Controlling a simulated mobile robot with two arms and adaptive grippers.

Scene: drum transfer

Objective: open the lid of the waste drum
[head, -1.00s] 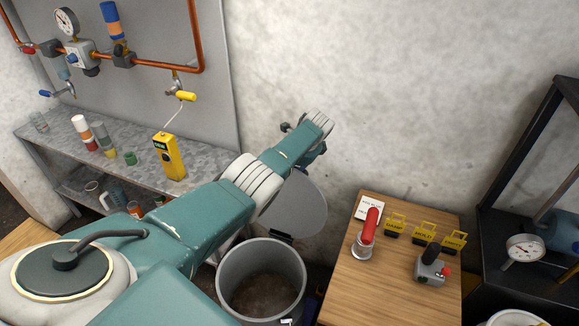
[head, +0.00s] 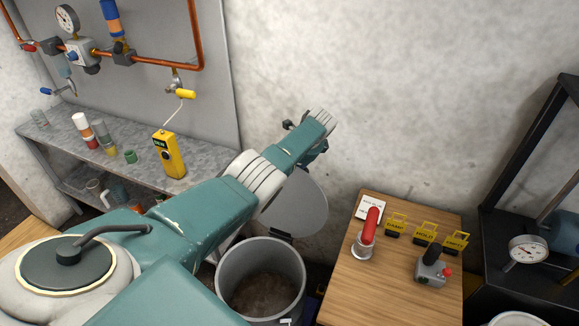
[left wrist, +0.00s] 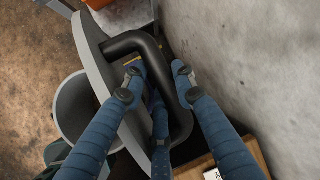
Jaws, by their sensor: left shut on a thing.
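The waste drum (head: 303,275) stands on the floor, a grey round bin with an open mouth, in the lower middle of the head view. Its grey round lid (head: 310,205) stands raised and steeply tilted at the drum's far rim, partly behind my left arm. In the left wrist view the lid (left wrist: 95,60) stands on edge, with the drum (left wrist: 68,108) below it to the left. My left gripper (left wrist: 157,72) has its blue fingers shut on the lid's black handle (left wrist: 130,42). In the head view my arm hides this grip. My right gripper is not in view.
A wooden table (head: 345,285) right of the drum holds a red-handled lever (head: 369,228), yellow tags and a joystick box (head: 432,268). A metal shelf (head: 60,150) with bottles stands left. The concrete wall (head: 400,90) is close behind the lid.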

